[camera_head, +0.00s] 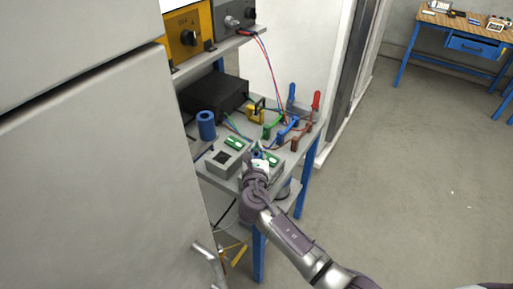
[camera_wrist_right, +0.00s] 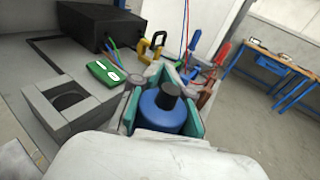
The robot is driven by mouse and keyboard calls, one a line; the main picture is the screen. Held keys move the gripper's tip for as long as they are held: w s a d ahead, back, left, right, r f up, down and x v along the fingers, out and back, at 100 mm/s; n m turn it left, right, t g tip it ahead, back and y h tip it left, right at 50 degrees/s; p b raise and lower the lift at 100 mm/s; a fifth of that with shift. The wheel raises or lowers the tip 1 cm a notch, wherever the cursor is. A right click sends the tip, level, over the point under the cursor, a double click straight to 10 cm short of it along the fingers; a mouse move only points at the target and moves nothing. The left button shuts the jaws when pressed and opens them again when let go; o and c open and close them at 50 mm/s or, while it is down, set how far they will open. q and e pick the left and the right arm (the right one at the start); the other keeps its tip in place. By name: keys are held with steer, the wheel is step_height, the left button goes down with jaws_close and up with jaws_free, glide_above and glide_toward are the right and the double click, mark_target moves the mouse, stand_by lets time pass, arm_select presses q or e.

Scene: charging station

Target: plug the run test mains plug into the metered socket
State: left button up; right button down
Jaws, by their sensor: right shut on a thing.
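My right gripper (camera_head: 259,158) is over the front of the bench, its arm coming in from the lower right. In the right wrist view its teal-padded fingers (camera_wrist_right: 163,108) are shut around a blue plug body with a black end (camera_wrist_right: 163,112). I take this for the run test mains plug. A grey socket box with a dark recess (camera_head: 222,160) stands on the bench left of the gripper. It also shows in the right wrist view (camera_wrist_right: 82,118), apart from the plug. I cannot tell which box is metered. My left gripper is not in view.
A blue cylinder (camera_head: 206,125) and a black case (camera_head: 215,95) stand farther back. Coloured clamps and leads (camera_head: 287,128) crowd the bench's right side. A large grey cabinet (camera_head: 90,170) closes off the left. The floor to the right is clear.

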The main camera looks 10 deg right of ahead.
steer(key=shift+f+b, duration=0.9)
steer(key=shift+f, duration=0.35)
steer(key=c, duration=1)
jaws_free()
steer(key=shift+c, duration=0.2)
steer(key=f+v, duration=0.1)
steer(key=v, duration=1.1)
steer(key=shift+r, duration=0.5)
